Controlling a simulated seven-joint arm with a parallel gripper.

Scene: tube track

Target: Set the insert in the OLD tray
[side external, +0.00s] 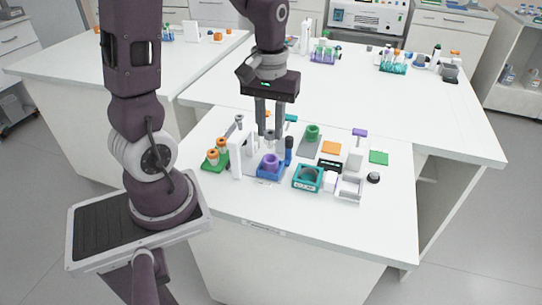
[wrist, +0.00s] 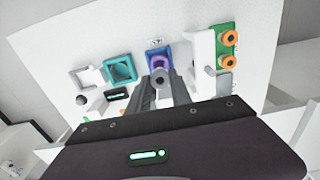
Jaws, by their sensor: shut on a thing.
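My gripper (side external: 270,134) is shut on a small grey round piece with a dark hole (wrist: 158,80), likely the insert. It holds the piece upright, just above and behind a blue tray (side external: 265,175) with a purple ring in it. The piece also shows between the fingertips in the side view (side external: 269,140). In the wrist view the blue tray (wrist: 150,67) lies just beyond the fingertips. A teal square tray (side external: 307,186) and a white square tray (side external: 348,196) stand to the right in the side view. I cannot read which tray is marked OLD.
A white upright stand (side external: 237,155) and a green rack with orange-topped tubes (side external: 215,160) stand left of the blue tray. A blue tube (side external: 288,150) stands close by. A black label block (side external: 329,164), a black knob (side external: 373,178) and coloured pads lie right. The table's front strip is clear.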

